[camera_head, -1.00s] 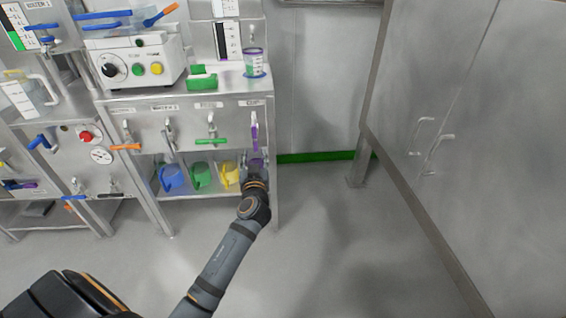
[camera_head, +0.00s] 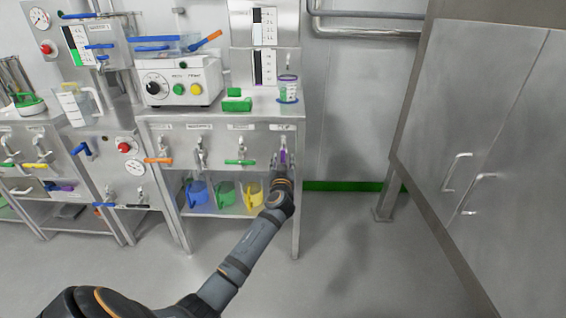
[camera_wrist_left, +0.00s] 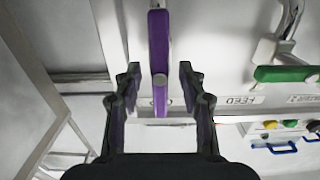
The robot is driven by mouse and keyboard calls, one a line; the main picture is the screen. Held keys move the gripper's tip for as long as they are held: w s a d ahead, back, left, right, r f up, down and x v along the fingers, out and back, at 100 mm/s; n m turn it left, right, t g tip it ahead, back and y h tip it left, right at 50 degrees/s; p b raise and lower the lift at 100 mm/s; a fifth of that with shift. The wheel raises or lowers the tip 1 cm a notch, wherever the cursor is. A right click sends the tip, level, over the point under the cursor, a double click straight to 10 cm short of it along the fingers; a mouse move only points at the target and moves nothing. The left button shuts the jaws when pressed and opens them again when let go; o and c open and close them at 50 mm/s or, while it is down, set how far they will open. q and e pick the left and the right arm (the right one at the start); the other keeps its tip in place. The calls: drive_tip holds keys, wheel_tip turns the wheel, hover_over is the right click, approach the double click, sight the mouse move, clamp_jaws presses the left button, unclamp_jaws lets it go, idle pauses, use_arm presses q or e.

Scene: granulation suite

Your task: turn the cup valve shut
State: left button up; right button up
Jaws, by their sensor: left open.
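The cup valve has a purple lever (camera_head: 283,156) that hangs down at the right end of the bench's front panel. In the left wrist view the purple lever (camera_wrist_left: 159,50) stands upright in the picture, with its lower end between my fingers. My left gripper (camera_head: 281,167) is at the lever and hides part of it in the head view. In the left wrist view my left gripper (camera_wrist_left: 159,84) is open, with one finger on each side of the lever and a gap on both sides. My right gripper is not in view.
An orange lever (camera_head: 158,160) is further left. Blue (camera_head: 197,193), green (camera_head: 225,194) and yellow (camera_head: 252,195) jugs stand on the shelf below. The floor to the right is clear.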

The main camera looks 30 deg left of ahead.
use_arm(q)
clamp_jaws()
